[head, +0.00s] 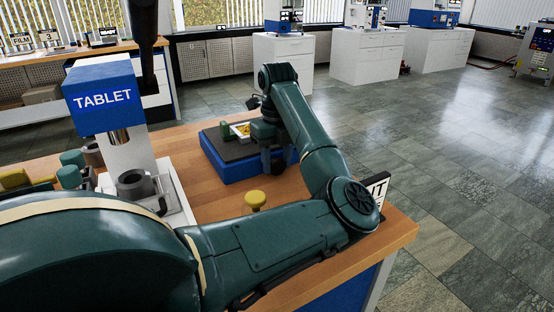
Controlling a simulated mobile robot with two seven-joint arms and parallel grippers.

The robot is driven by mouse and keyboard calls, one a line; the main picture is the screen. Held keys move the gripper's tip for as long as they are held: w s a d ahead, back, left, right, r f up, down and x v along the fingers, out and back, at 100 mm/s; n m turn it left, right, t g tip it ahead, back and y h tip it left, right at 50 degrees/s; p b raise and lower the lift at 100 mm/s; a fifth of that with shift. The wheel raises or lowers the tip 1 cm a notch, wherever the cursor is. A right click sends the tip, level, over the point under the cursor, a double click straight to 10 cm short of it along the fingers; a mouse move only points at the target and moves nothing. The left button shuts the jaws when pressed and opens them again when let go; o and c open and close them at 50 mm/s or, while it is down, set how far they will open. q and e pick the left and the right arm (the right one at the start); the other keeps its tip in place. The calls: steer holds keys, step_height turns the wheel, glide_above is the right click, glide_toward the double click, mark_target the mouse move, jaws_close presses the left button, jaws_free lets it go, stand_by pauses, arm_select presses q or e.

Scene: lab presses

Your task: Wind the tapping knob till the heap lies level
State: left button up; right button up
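A blue device with a dark top (211,145) stands on the wooden bench. A small white tray (233,131) on it holds a yellow heap (243,129); I cannot tell how level it is. A green block (226,132) stands beside the tray. My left arm reaches across the foreground and bends back to the device. My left gripper (272,158) points down at the device's right side, partly covered by its own links. Its fingers are too small and dark to tell their opening. I cannot pick out the tapping knob for certain there. My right gripper is not in view.
A press marked TABLET (103,98) stands left on the bench, with a dark round cup (134,184) on its base. A yellow-topped knob (256,199) stands in front of the device. A sign (377,189) is partly behind my arm. White cabinets (283,65) stand further back.

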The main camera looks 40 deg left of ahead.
arm_select(q)
steer(key=c, duration=0.5)
steer(key=shift+w+r+g+p, duration=0.15)
steer(key=shift+g+p, duration=0.25)
steer(key=shift+g, duration=0.1)
steer(key=shift+w+g+y+p, duration=0.15)
steer(key=shift+g+y+p, duration=0.3)
steer(key=shift+g, duration=0.35)
steer(key=shift+w+d+f+g, duration=0.1)
steer(key=shift+f+g, duration=0.1)
steer(key=shift+g, duration=0.6)
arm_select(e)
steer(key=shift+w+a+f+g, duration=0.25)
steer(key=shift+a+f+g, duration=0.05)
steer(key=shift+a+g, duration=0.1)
arm_select(q)
steer(key=o, duration=1)
